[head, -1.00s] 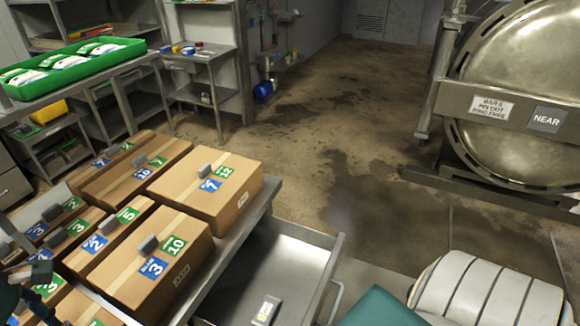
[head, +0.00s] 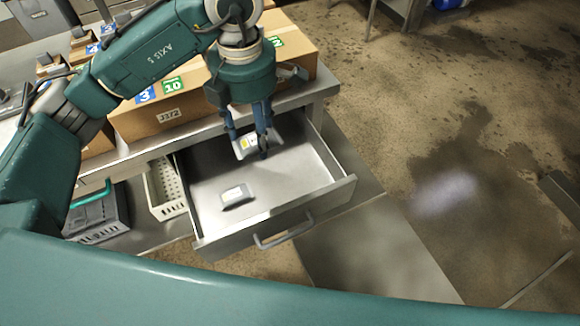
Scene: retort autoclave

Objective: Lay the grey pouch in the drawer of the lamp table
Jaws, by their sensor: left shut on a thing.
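The drawer (head: 205,215) of the metal table (head: 320,88) is pulled out. My left gripper (head: 249,143) points down over the back part of the drawer. A small pale item (head: 237,193) lies on the drawer floor, in front of the held pouch. My right gripper is not in view.
Cardboard boxes (head: 165,128) with numbered labels stand on the table behind my left arm. A white perforated basket (head: 163,190) and a grey crate (head: 97,215) sit on a lower shelf left of the drawer. The floor (head: 470,140) to the right is open.

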